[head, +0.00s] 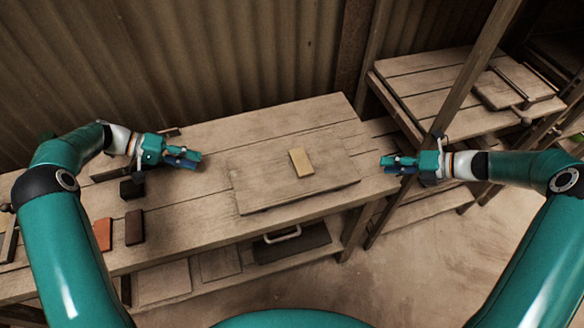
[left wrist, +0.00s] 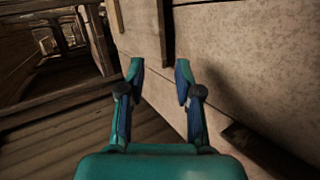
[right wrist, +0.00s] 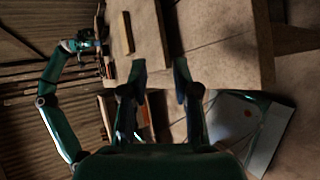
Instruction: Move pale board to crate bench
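A wide, flat pale board (head: 250,185) lies on the long wooden bench (head: 215,130) in the head view, with a small yellowish block (head: 302,162) on top. My left gripper (head: 195,160) is above the bench, left of the board and apart from it. My right gripper (head: 387,162) is past the board's right side, near the bench's right end. Both are open and empty; the finger gaps show in the left wrist view (left wrist: 160,70) and the right wrist view (right wrist: 160,70). Which surface is the crate bench I cannot tell.
A second wooden bench (head: 425,82) stands at the back right with a smaller board (head: 500,92) on it, behind a wooden post (head: 465,80). A red brick (head: 102,234) and a dark brown brick (head: 134,227) lie at the long bench's left. A corrugated wall (head: 220,50) stands behind.

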